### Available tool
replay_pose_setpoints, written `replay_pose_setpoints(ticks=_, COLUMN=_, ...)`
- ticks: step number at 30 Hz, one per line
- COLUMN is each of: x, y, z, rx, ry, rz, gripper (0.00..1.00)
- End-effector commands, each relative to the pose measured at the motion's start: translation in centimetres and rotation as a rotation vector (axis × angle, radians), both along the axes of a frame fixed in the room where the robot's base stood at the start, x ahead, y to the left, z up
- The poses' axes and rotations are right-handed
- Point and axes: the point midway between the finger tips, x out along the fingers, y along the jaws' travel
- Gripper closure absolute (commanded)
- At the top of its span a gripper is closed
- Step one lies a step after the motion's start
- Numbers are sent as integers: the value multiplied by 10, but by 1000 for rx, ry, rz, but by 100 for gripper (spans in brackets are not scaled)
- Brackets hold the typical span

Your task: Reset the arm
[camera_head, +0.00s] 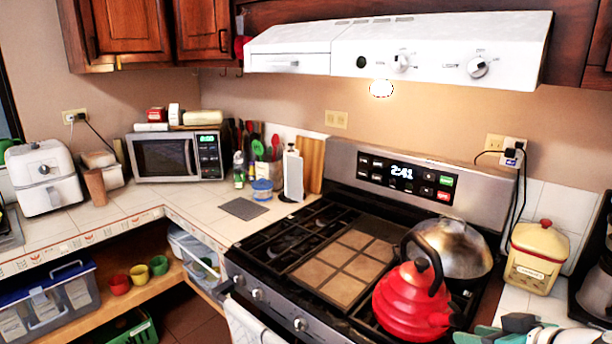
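Teal, white and dark pieces that look like my gripper (487,336) and the end of my arm show at the bottom right edge. They are mostly cut off by the frame. They appear in front of the stove's right end and the counter beside it. The fingers do not show clearly enough to tell whether they are open or shut, or whether they hold anything.
A red kettle (402,306) and a metal domed pot (462,249) stand on the stove (290,216), close to my arm. A yellow canister (536,258) stands right of them. A white range hood (430,45) hangs above. Tiled counter (205,205) left of the stove has free room.

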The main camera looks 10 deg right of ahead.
Motion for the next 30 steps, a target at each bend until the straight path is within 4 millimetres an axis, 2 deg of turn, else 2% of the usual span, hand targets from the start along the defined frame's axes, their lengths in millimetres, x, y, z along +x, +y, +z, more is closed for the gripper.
replay_pose_setpoints(ticks=1, x=3, y=23, z=-2, rx=14, ry=45, rz=34, gripper=65)
replay_pose_setpoints(ticks=6, x=1, y=87, z=-11, rx=32, ry=230, rz=68, gripper=65)
replay_pose_setpoints(ticks=12, x=-13, y=142, z=-19, rx=-30, ry=394, rz=15, gripper=65)
replay_pose_setpoints(ticks=15, x=-21, y=160, z=-20, rx=-80, ry=433, rz=-40, gripper=65)
replay_pose_setpoints(ticks=21, x=-29, y=177, z=-18, rx=-139, ry=440, rz=-132, gripper=65)
replay_pose_setpoints(ticks=30, x=-30, y=178, z=-17, rx=-143, ry=440, rz=-151, gripper=65)
